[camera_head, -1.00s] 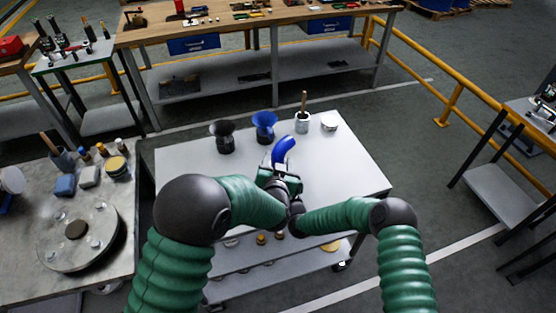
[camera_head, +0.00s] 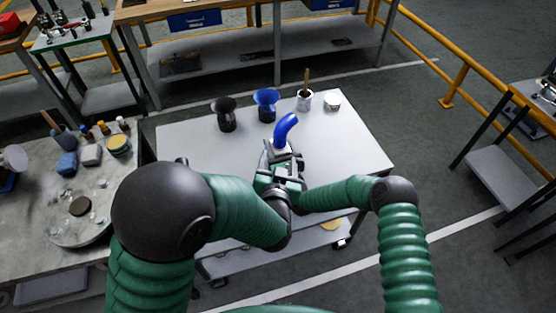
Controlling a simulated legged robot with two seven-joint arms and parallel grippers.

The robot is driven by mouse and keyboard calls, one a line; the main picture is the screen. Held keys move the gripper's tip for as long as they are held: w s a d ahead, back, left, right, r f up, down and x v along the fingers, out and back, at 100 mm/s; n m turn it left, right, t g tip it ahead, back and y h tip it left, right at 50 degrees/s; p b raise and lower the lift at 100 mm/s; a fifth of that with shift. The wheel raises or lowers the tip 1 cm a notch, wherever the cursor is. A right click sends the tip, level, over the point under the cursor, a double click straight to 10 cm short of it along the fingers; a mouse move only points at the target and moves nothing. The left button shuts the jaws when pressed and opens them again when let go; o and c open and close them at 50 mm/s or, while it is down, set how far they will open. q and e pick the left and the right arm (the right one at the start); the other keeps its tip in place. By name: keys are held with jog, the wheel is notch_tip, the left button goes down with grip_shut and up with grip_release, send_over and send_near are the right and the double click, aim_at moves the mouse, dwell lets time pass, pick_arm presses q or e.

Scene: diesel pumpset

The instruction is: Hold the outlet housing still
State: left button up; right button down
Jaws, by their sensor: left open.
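A blue curved pipe piece, which looks like the outlet housing (camera_head: 285,128), stands on the white table, with a pale block-like part below its bend. My left gripper (camera_head: 281,160) is just in front of that lower part with its jaws apart. I cannot tell whether its fingers touch the piece. My right arm comes in from the right and ends close beside my left wrist. Its gripper is mostly hidden there, and its jaws cannot be made out.
A black funnel-like cup (camera_head: 225,113), a blue one (camera_head: 266,104), a pot with a wooden handle (camera_head: 304,98) and a small white tub (camera_head: 332,101) stand along the back of the white table (camera_head: 180,145). Its right side is clear. A cluttered grey bench (camera_head: 25,215) is at left.

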jog(key=shift+c, duration=2.4)
grip_release()
